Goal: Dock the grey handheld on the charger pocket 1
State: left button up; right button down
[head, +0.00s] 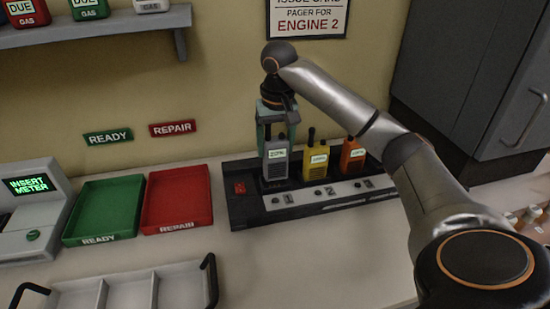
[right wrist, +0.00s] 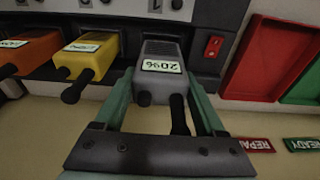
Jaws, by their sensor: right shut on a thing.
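The grey handheld (head: 276,160) stands upright at pocket 1 of the charger (head: 250,212), the leftmost pocket by the printed numbers. My right gripper (head: 272,128) comes from above and is shut on it. In the right wrist view the grey handheld (right wrist: 160,72) sits between the two green fingers of my right gripper (right wrist: 162,100), its label reading 2096. Its lower end meets the charger; whether it is fully seated I cannot tell. My left gripper is not in view.
A yellow handheld (head: 316,160) and an orange handheld (head: 352,156) stand in the charger pockets to the right. A red switch (head: 240,188) is at the charger's left end. Green (head: 103,210) and red (head: 177,199) trays lie left. Bare counter lies in front.

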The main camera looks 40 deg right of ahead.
aim_at(275, 157)
notch_tip(275, 157, down, 3)
jog(key=shift+w+d+r, duration=0.1)
jog(key=shift+w, duration=0.05)
jog(key=shift+f, duration=0.3)
grip_release()
jog(key=shift+f, duration=0.15)
